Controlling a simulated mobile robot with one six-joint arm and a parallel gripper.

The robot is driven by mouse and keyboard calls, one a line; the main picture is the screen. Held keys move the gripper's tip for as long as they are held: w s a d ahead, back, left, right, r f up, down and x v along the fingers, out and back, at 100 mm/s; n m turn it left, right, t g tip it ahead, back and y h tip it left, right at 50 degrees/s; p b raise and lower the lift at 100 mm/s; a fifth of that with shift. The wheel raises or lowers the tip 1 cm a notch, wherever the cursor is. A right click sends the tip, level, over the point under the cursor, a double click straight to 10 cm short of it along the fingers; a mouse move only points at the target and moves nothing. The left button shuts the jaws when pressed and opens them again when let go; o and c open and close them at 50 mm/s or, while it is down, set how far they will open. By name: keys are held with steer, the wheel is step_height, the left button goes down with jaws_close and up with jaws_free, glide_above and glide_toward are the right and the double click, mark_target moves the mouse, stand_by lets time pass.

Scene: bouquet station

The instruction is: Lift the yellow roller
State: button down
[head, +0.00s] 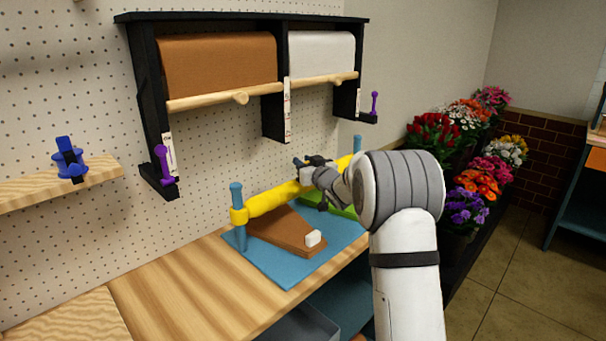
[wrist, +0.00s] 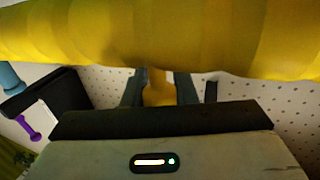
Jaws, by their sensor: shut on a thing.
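The yellow roller (head: 268,200) runs across above a blue board (head: 275,267) in the head view, with a yellow ring at its left end around an upright blue post (head: 237,196). Its right part is at a second blue post (head: 357,143), partly behind my arm. My gripper (head: 312,176) is at the roller's middle, shut on a yellow part of it. In the wrist view the roller (wrist: 150,40) fills the top, and a narrow yellow piece sits between my gripper's fingers (wrist: 158,90). How far the ring stands above the board is hard to tell.
A brown wedge-shaped piece (head: 290,236) with a white block (head: 313,238) lies on the board under the roller. A green piece (head: 340,208) lies behind it. A black rack (head: 152,120) with brown and white paper hangs above. Flowers (head: 470,190) stand at right. The wooden bench (head: 190,290) is clear at left.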

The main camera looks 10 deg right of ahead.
step_height(320, 180, up, 5)
steer(key=shift+f+p, duration=0.2)
steer(key=shift+p, duration=0.35)
steer(key=c, duration=1.4)
jaws_free()
steer(key=shift+c, duration=0.2)
steer(key=shift+o, duration=1.3)
steer(key=shift+f, duration=0.1)
steer(key=shift+s+d+f, duration=0.15)
steer(key=shift+s, duration=0.35)
steer(key=b+v, duration=0.1)
steer(key=v, duration=0.5)
steer(key=shift+s, duration=0.35)
steer(key=shift+d, duration=0.1)
